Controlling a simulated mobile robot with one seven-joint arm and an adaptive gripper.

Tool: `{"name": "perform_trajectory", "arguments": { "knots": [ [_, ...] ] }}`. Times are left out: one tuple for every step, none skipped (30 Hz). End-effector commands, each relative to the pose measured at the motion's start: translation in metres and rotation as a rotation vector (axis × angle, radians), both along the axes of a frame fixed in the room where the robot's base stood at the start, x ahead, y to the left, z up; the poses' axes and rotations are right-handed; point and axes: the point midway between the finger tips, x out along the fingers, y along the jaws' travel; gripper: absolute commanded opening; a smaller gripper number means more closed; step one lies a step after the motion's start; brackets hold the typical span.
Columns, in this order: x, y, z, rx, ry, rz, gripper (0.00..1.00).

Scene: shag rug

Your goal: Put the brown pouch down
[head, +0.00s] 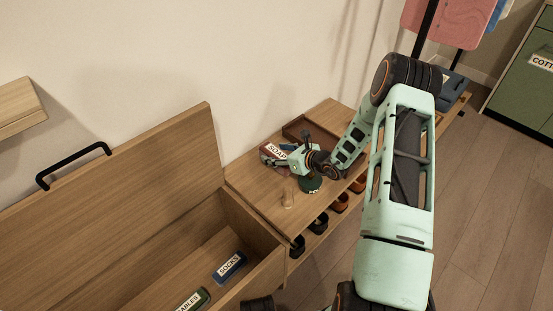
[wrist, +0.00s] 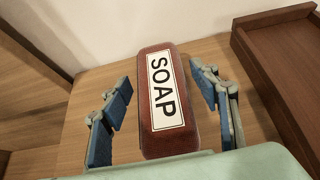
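A reddish-brown item with a white SOAP label (wrist: 146,80) rests on the wooden bench top; it also shows in the head view (head: 268,147). It looks like a rounded block, and I cannot tell if it is the brown pouch. No other pouch-like brown thing is clear. My gripper (wrist: 165,112) is open, with its blue-padded fingers on either side of the item. A gap shows on the left, and a narrower one on the right. In the head view my gripper (head: 284,153) is low over the bench, partly hiding the item.
A dark wooden tray (wrist: 268,62) lies right of the item. An open wooden chest (head: 150,277) is at left, holding a blue SOCKS item (head: 230,266).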

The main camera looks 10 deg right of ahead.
Motion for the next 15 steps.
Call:
{"name": "perform_trajectory", "arguments": {
  "knots": [
    [-0.0001,-0.0002,0.0001,0.000,0.000,0.000,0.48],
    [-0.0001,-0.0002,0.0001,0.000,0.000,0.000,0.44],
    [-0.0001,-0.0002,0.0001,0.000,0.000,0.000,0.40],
    [-0.0001,-0.0002,0.0001,0.000,0.000,0.000,0.37],
    [-0.0001,-0.0002,0.0001,0.000,0.000,0.000,0.33],
    [-0.0002,-0.0002,0.0001,0.000,0.000,0.000,0.29],
    [-0.0002,-0.0002,0.0001,0.000,0.000,0.000,0.26],
    [-0.0002,-0.0002,0.0001,0.000,0.000,0.000,0.22],
    [-0.0002,-0.0003,0.0001,0.000,0.000,0.000,0.18],
    [-0.0003,-0.0002,0.0001,0.000,0.000,0.000,0.15],
    [0.0000,-0.0001,0.0006,0.000,-0.001,0.000,0.13],
    [0.0000,-0.0001,0.0006,0.000,-0.001,0.000,0.09],
    [0.0000,-0.0001,0.0006,0.000,-0.001,0.000,0.09],
    [0.0000,-0.0001,0.0006,0.000,-0.001,0.000,0.09],
    [0.0000,-0.0001,0.0006,0.000,-0.001,0.000,0.09]
  ]
}}
